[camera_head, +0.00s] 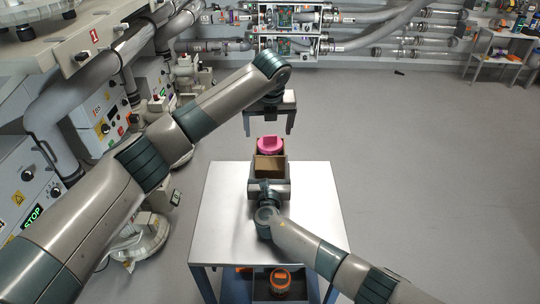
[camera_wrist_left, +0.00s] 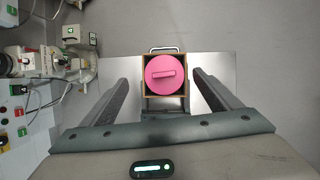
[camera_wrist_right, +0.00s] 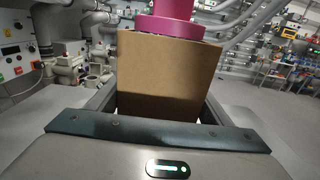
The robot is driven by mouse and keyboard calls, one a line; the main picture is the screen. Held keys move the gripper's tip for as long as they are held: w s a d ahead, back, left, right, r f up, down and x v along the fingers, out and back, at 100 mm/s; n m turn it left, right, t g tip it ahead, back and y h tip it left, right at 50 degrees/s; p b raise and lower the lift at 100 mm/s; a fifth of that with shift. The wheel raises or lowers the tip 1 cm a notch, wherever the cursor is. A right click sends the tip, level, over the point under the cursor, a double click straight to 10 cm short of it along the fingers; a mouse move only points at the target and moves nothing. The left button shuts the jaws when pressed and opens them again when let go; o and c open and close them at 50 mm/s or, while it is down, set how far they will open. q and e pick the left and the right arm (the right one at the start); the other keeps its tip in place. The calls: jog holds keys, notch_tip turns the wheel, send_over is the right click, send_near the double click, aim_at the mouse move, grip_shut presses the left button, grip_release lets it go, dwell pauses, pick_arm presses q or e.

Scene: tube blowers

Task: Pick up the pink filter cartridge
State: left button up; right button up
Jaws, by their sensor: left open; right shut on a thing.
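The pink filter cartridge (camera_head: 270,144) is a round pink piece with a raised bar on top. It sits in an open cardboard box (camera_head: 269,167), and its top shows from above in the left wrist view (camera_wrist_left: 160,84). My right gripper (camera_head: 269,181) is shut on the box, with its fingers on the box's sides. My left gripper (camera_head: 268,132) is open and empty above and beyond the box, fingers down. In the left wrist view its fingers stand apart on either side of the box. The right wrist view shows the box wall (camera_wrist_right: 168,80) and the cartridge (camera_wrist_right: 172,22) above its rim.
A light metal table (camera_head: 220,215) lies under my right arm, with its visible top mostly clear. An orange item (camera_head: 280,279) is on its lower shelf. Machines with pipes (camera_head: 105,115) line the left. Open floor (camera_head: 420,150) lies to the right.

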aim_at(270, 136)
pick_arm(q)
jog(key=shift+d+x, duration=0.15)
jog(key=shift+x, duration=1.1)
jog(key=shift+d+x, duration=0.2)
jog(key=shift+x, duration=1.05)
jog(key=c, duration=1.6)
jog(key=shift+r, duration=0.1)
notch_tip(270, 136, up, 18)
